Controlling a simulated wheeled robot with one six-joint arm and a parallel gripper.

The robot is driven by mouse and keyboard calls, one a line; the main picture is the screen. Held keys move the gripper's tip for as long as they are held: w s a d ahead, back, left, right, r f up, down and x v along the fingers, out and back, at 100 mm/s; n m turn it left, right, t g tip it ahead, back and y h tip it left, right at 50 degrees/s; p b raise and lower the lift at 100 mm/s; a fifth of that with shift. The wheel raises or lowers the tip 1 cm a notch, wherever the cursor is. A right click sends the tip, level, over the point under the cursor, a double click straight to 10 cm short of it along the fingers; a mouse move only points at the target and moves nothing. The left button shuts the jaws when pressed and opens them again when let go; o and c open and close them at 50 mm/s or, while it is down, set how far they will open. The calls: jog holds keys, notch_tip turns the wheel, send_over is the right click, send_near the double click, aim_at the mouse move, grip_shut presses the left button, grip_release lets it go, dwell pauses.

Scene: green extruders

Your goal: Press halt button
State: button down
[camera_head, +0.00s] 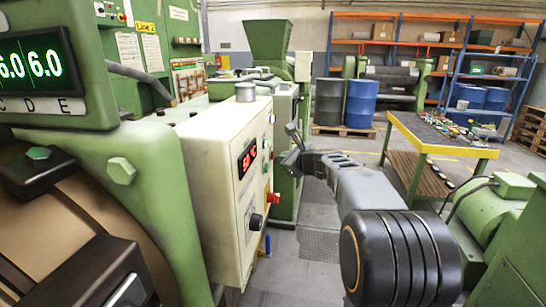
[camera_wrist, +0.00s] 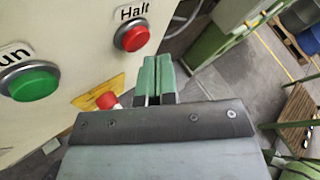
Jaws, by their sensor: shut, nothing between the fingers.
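The red Halt button (camera_wrist: 131,37) sits in a metal ring under a "Halt" label, on a cream control panel, in the upper middle of the wrist view. My gripper (camera_wrist: 156,62) is shut and empty, its two green fingers side by side. In that view its tips are to the right of and a little below the Halt button, with a gap between in the picture. In the head view my gripper (camera_head: 290,134) is at the right side of the cream control box (camera_head: 208,165). Which small red part there is the Halt button I cannot tell.
A green button (camera_wrist: 34,82), its label partly cut off, is left of Halt. A red knob (camera_wrist: 107,100) on a yellow plate is below it, close to my gripper. A green machine (camera_head: 267,42) stands behind the box. A workbench (camera_head: 440,131) stands at the right.

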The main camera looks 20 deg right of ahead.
jog(key=shift+w+a, duration=0.1)
jog(key=shift+a, duration=0.15)
jog(key=shift+w+a, duration=0.2)
jog(key=shift+a, duration=0.1)
dwell(0.9)
jog(key=shift+s+d, duration=0.4)
jog(key=shift+d, duration=0.25)
jog(key=shift+d, duration=0.1)
jog(key=shift+s+d+b, duration=0.1)
jog(key=shift+s+d, duration=0.3)
jog(key=shift+d, duration=0.3)
jog(key=shift+s+d+b, duration=0.15)
jog(key=shift+s+d, duration=0.3)
jog(key=shift+d, duration=0.25)
jog(key=shift+s+d+b, duration=0.1)
jog(key=shift+s+d, duration=0.3)
jog(key=shift+d, duration=0.3)
